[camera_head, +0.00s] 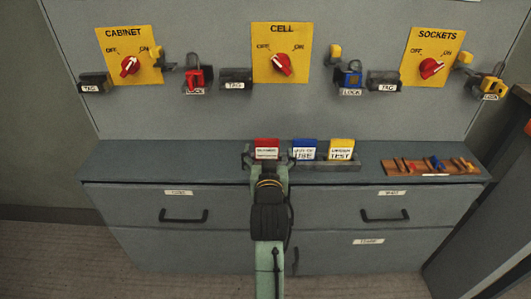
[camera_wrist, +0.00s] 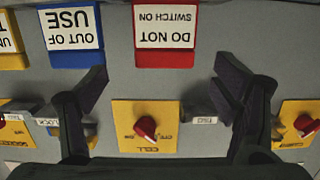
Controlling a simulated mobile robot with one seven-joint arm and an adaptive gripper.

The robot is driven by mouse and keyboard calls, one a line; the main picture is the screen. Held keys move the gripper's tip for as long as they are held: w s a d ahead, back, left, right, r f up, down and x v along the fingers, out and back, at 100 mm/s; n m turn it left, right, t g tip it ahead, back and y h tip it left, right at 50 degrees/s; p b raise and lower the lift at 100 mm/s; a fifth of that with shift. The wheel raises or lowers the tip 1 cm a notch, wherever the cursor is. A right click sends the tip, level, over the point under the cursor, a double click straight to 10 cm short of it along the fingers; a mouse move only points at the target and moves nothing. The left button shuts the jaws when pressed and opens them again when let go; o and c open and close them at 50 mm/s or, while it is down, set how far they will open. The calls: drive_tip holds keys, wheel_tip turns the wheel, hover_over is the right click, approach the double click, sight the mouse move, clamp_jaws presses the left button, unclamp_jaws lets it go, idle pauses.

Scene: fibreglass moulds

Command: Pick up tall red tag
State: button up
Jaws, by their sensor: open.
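The tall red tag (camera_head: 266,146) stands in a row with a blue tag (camera_head: 304,149) and a yellow tag (camera_head: 341,148) on the grey ledge below the panel. My gripper (camera_head: 268,162) is at the red tag, with its fingers near the tag's two sides. In the wrist view the red tag (camera_wrist: 166,30), reading "DO NOT SWITCH ON" upside down, shows between and beyond the open fingertips of my gripper (camera_wrist: 160,72). Nothing is held. The blue tag (camera_wrist: 75,35) lies close beyond the left finger. Whether either finger touches a tag cannot be told.
A dark tag holder (camera_head: 330,167) is under the tags. A brown tray (camera_head: 400,167) with small coloured items lies to the right. The panel carries yellow switch plates, including the CELL plate (camera_head: 281,38), with locks and tag brackets. The ledge's left part (camera_head: 160,160) is clear.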

sight(267, 143)
drive_tip(key=shift+w+a+f+p, duration=0.1)
drive_tip(key=shift+w+p, duration=0.2)
drive_tip(key=shift+w, duration=0.7)
drive_tip(key=shift+w+a+f+p, duration=0.15)
drive_tip(key=shift+w+p, duration=0.15)
drive_tip(key=shift+w, duration=0.75)
drive_tip(key=shift+w+a+f+p, duration=0.1)
drive_tip(key=shift+w+p, duration=0.2)
drive_tip(key=shift+w, duration=0.7)
drive_tip(key=shift+c, duration=0.3)
drive_tip(key=c, duration=1)
drive_tip(key=shift+r, duration=0.15)
